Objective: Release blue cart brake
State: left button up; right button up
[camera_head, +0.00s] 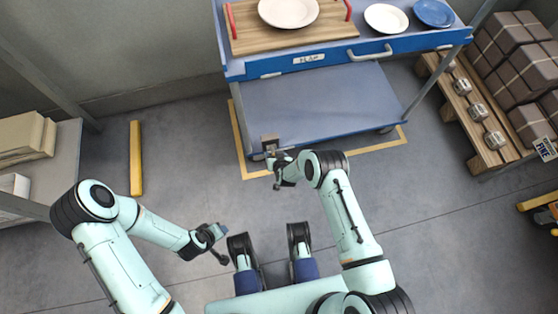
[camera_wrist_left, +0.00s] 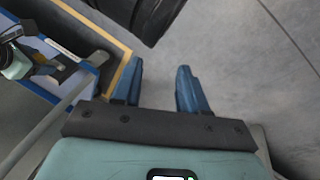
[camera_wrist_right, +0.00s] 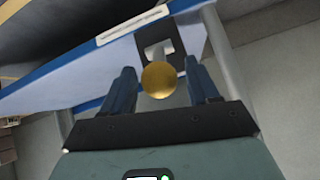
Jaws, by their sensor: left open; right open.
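The blue cart (camera_head: 330,100) stands ahead, with a blue-rimmed top and a lower shelf. At its front left corner, low down, is the brake (camera_head: 269,141), a dark bracket. In the right wrist view the brake's round brass knob (camera_wrist_right: 158,80) sits in front of its dark plate, between the fingers of my open right gripper (camera_wrist_right: 162,88). I cannot tell if the fingers touch it. In the head view my right gripper (camera_head: 272,160) is at that corner. My left gripper (camera_head: 217,231) is open and empty over bare floor, away from the cart.
The cart holds a wooden board (camera_head: 255,38) and plates (camera_head: 386,18). Yellow floor tape (camera_head: 240,145) borders it. A pallet (camera_head: 470,115) with boxes stands at the right. A yellow bar (camera_head: 136,160) and a shelf (camera_head: 65,160) are at the left. Floor between is clear.

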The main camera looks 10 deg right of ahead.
pick_arm(q)
jog(key=s+d+r+g+h+p, duration=0.1)
jog(key=s+d+r+g+p, duration=0.1)
jog(key=s+r, duration=0.3)
jog(key=shift+s+d+m+p, duration=0.3)
jog(key=shift+s+d+p, duration=0.4)
jog(key=shift+s+p, duration=0.15)
pick_arm(e)
jog(key=v, duration=1.1)
jog(key=shift+w+r, duration=0.15)
pick_arm(q)
notch_tip(320, 180, up, 15)
jog(key=s+d+g+p, duration=0.1)
jog(key=s+g+p, duration=0.1)
jog(key=p, duration=1.3)
jog(key=shift+s+d, duration=0.15)
jog(key=shift+s, duration=0.1)
pick_arm(e)
jog(key=s+d+r+g+y, duration=0.1)
jog(key=s+r+g, duration=0.2)
jog(key=s+r, duration=0.4)
jog(key=s+d+r+m+g+y, duration=0.1)
jog(key=s+r+g, duration=0.3)
jog(key=s, duration=0.9)
jog(key=s+d+r+m+g, duration=0.1)
jog(key=s+r+g, duration=0.2)
jog(key=s+r, duration=0.7)
jog(key=shift+y, duration=0.4)
